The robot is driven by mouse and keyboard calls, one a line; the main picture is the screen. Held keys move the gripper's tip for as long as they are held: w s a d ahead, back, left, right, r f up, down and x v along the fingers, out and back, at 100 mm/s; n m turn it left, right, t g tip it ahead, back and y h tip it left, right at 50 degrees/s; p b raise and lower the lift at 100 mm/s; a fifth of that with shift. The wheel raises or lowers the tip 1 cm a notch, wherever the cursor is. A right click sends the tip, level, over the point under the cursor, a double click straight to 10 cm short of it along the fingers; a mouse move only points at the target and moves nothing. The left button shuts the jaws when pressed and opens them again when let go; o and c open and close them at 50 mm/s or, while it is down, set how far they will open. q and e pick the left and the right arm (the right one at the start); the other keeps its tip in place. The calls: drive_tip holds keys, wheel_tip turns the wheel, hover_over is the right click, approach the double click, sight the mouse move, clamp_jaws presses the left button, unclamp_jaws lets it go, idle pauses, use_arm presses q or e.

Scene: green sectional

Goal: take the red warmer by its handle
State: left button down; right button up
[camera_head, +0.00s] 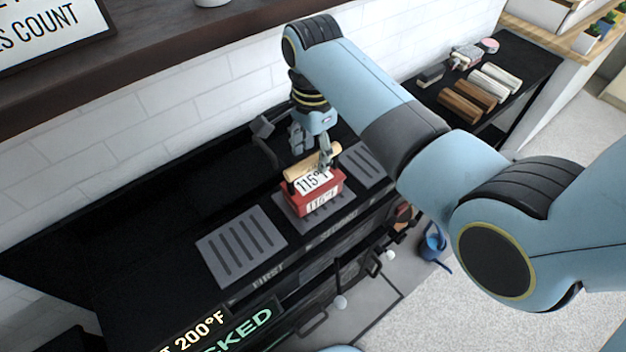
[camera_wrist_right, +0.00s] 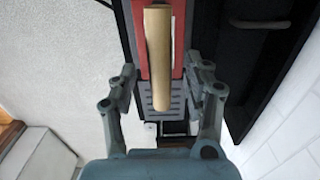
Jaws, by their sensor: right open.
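The red warmer (camera_head: 313,199) is a small red box with white "115°F" labels and a light wooden handle (camera_head: 318,165) on top. It sits on the middle grey slotted plate (camera_head: 335,209) of the black counter. My right gripper (camera_head: 312,158) is open and close above the warmer, at the handle. In the right wrist view the wooden handle (camera_wrist_right: 159,60) runs lengthwise, its near end between the open fingers (camera_wrist_right: 163,95). The fingers appear apart from it on both sides. The red warmer also shows behind the handle (camera_wrist_right: 178,40). My left gripper is not in view.
Grey slotted plates lie left (camera_head: 241,247) and right (camera_head: 362,160) of the warmer. A dark shelf (camera_head: 150,50) runs along the white tiled wall above. A black table (camera_head: 500,75) at the back right holds brown and white blocks. A blue bucket (camera_head: 432,243) stands on the floor.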

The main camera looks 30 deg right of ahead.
drive_tip(key=shift+f, duration=1.05)
clamp_jaws()
drive_tip(key=shift+w+r, duration=0.1)
